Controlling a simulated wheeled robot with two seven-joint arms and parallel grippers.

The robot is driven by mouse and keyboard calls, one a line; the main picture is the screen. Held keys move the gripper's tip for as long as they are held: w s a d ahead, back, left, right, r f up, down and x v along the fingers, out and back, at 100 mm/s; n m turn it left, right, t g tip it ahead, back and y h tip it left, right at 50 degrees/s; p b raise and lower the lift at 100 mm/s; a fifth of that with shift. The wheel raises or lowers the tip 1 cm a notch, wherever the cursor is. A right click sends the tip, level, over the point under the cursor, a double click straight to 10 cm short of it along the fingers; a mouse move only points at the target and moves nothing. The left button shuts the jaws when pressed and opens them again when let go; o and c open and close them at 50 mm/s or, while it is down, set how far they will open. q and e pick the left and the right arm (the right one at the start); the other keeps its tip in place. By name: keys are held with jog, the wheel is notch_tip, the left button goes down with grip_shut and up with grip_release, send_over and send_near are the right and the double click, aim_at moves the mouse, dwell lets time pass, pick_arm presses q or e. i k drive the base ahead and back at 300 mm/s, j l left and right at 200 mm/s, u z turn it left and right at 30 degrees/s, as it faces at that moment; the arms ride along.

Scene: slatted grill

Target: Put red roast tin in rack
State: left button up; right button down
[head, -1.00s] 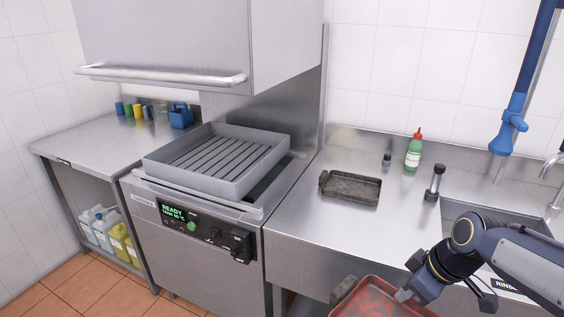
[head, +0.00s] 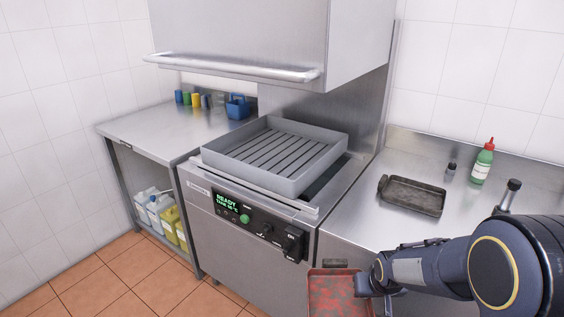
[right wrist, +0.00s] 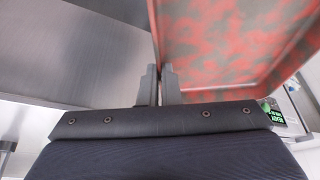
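The red roast tin (head: 338,293) is a shallow tray with red and grey blotches, at the bottom middle of the head view. My right gripper (head: 366,284) is shut on its right edge and holds it in front of the steel counter. In the right wrist view the fingers (right wrist: 160,84) pinch the rim of the tin (right wrist: 225,40). The grey slatted rack (head: 275,155) sits on the machine beneath the raised hood, with nothing in it. The tin is below and in front of the rack, apart from it. My left gripper is out of view.
The raised steel hood (head: 240,40) with its bar handle (head: 235,68) overhangs the rack. A dark tray (head: 412,196) and a green bottle (head: 482,162) stand on the right counter. The left table (head: 170,130) is mostly clear, with a blue caddy (head: 237,106) at the back.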

aim_at(266, 168)
jog(key=i+j, duration=0.3)
jog(key=j, duration=0.25)
jog(key=i+j+u, duration=0.1)
jog(key=i+j, duration=0.25)
jog(key=j, duration=0.25)
jog(key=i+j, duration=0.35)
jog(key=j, duration=0.15)
jog(key=i+j+u, duration=0.1)
jog(key=i+j, duration=0.25)
jog(key=j, duration=0.2)
